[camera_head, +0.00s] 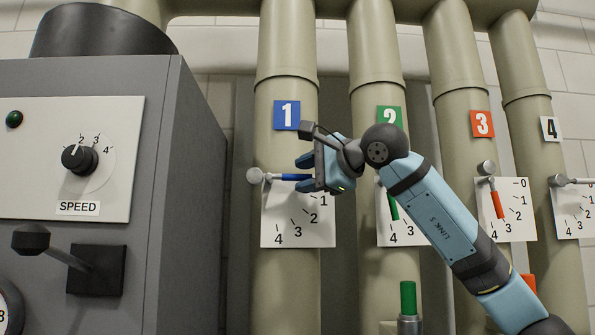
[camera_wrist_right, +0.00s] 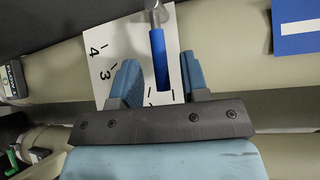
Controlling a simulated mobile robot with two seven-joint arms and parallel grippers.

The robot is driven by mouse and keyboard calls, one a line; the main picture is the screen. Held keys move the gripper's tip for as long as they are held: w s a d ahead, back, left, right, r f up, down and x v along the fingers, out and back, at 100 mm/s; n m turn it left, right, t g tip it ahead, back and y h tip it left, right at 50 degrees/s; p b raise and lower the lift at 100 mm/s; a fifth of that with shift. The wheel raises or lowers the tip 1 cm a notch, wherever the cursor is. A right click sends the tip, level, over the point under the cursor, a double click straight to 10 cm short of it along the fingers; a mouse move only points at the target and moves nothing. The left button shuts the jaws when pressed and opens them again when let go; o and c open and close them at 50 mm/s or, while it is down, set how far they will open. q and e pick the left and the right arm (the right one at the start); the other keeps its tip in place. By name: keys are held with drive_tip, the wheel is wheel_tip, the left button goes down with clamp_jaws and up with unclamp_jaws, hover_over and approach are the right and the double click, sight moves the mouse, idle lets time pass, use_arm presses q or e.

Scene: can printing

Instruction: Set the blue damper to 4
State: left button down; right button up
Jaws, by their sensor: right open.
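The blue damper (camera_head: 291,177) is a lever with a blue grip on the pipe under the blue "1" sign (camera_head: 286,115). It points right, about level, above the 1 mark on its white dial (camera_head: 296,230). The dial's 1 to 4 show; the area around 0 is hidden behind my gripper. My right gripper (camera_head: 304,173) is open at the grip's right end. In the right wrist view the blue grip (camera_wrist_right: 159,62) lies between the two blue fingers (camera_wrist_right: 159,75), with gaps on both sides. My left gripper is not in view.
To the right are a green damper (camera_head: 393,208), mostly behind my right arm, a red damper (camera_head: 496,205) pointing down, and a level lever (camera_head: 572,181) under sign 4. A grey cabinet (camera_head: 168,190) with a speed knob (camera_head: 79,159) stands left.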

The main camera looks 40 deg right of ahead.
drive_tip(key=shift+x, duration=1.2)
clamp_jaws()
drive_tip(key=shift+f, duration=0.1)
